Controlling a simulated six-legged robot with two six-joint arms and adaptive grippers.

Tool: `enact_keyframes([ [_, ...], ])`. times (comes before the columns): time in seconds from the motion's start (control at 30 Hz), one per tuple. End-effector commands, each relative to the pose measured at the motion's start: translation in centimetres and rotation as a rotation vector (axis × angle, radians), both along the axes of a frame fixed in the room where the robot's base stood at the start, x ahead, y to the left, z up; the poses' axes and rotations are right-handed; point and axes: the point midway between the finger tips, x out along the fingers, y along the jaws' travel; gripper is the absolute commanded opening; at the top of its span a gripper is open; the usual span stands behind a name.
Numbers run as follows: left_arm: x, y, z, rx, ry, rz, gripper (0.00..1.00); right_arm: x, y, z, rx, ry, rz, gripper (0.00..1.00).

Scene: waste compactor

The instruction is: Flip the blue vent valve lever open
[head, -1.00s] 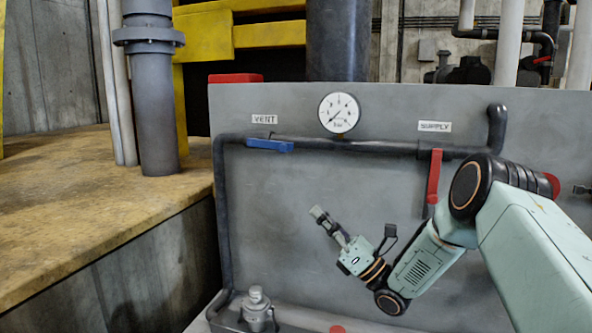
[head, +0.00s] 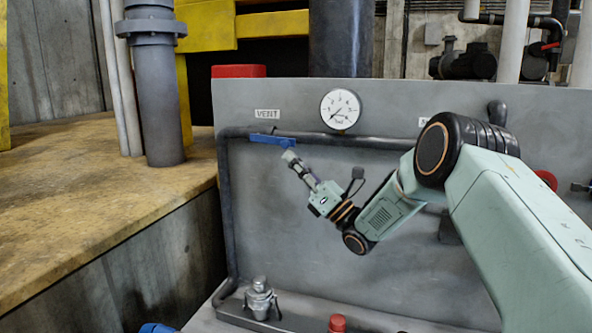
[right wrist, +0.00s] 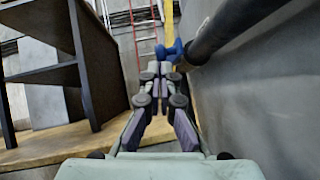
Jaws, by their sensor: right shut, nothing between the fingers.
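The blue vent valve lever (head: 272,139) lies nearly level along the dark pipe, below the VENT label (head: 267,114). It also shows in the right wrist view (right wrist: 170,50), just beyond the fingertips. My right gripper (head: 289,156) is shut and empty. Its tips are just below the lever's right end in the head view; I cannot tell whether they touch it. In the right wrist view the closed fingers (right wrist: 160,69) point toward the lever. My left gripper is not in view.
A round gauge (head: 340,109) sits on the grey panel (head: 300,230) right of the lever. My right arm covers the supply valve area. A metal fitting (head: 260,298) and a red knob (head: 337,323) are below. A yellowish ledge (head: 90,200) lies left.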

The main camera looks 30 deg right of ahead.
Motion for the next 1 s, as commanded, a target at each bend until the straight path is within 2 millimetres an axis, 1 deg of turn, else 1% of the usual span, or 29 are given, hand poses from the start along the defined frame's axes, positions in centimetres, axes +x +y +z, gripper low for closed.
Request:
enact_keyframes([
  [0.4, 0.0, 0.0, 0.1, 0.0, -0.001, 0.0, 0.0, 0.0, 0.0, 0.2, -0.003, 0.002, 0.0, 0.0],
  [0.47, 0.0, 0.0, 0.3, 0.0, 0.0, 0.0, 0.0, 0.0, -0.1, 0.4, -0.006, 0.006, -0.001, 0.0],
  [0.77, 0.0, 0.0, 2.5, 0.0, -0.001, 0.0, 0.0, 0.0, -0.3, 2.0, -0.05, 0.054, -0.002, 0.0],
  [1.0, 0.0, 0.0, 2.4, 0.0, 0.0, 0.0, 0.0, 0.0, -0.2, 2.0, -0.058, 0.057, 0.0, 0.0],
])
